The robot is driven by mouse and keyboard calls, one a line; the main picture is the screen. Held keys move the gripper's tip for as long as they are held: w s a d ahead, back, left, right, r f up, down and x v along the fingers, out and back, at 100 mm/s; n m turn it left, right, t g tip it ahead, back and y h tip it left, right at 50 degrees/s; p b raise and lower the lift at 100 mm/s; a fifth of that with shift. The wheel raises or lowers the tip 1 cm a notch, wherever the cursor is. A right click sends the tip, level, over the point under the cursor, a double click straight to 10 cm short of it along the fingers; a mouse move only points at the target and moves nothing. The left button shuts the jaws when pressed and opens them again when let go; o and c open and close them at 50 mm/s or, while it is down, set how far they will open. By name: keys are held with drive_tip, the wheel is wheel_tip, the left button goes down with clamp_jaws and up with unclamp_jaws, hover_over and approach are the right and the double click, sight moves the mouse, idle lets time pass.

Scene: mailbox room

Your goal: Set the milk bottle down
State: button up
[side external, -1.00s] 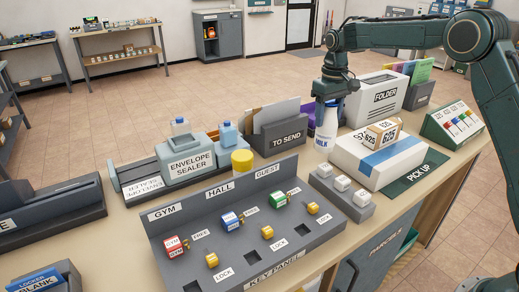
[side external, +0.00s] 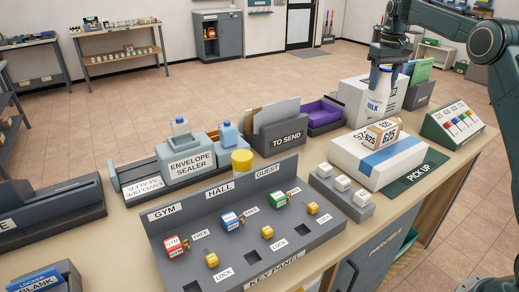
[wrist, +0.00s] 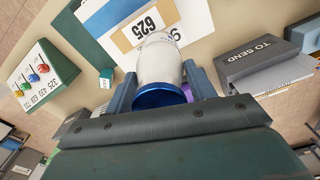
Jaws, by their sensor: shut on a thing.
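The milk bottle (side external: 378,103) is white with blue "MILK" lettering. It is upright in my gripper (side external: 384,76), in front of the folder box and behind the parcel in the side view. My gripper is shut around its upper part. In the wrist view, the bottle (wrist: 160,63) with its blue cap (wrist: 160,96) sits between the two fingers of my gripper (wrist: 163,83). The bottle looks raised above the counter; its base is near the small 625 box in the side view, and I cannot tell the exact gap.
The white parcel (side external: 365,162) with a blue stripe carries the 625 box (side external: 382,133) on the green pick-up mat (side external: 425,172). A key panel (side external: 245,222) fills the front.

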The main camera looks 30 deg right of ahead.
drive_tip(key=s+d+r, duration=0.2)
drive_tip(key=s+d, duration=0.4)
drive_tip(key=d, duration=0.3)
drive_tip(key=s+d+r+m, duration=0.1)
drive_tip(key=s+d, duration=0.6)
drive_tip(key=d, duration=0.2)
drive_tip(key=shift+s+d+r, duration=0.2)
drive_tip(key=shift+s+r, duration=0.05)
drive_tip(key=shift+r, duration=0.1)
drive_tip(key=shift+f, duration=0.15)
wheel_tip(320, 180, down, 15)
drive_tip(key=shift+f, duration=0.2)
drive_tip(key=shift+f, duration=0.1)
drive_tip(key=shift+f, duration=2.05)
drive_tip(key=shift+f, duration=0.15)
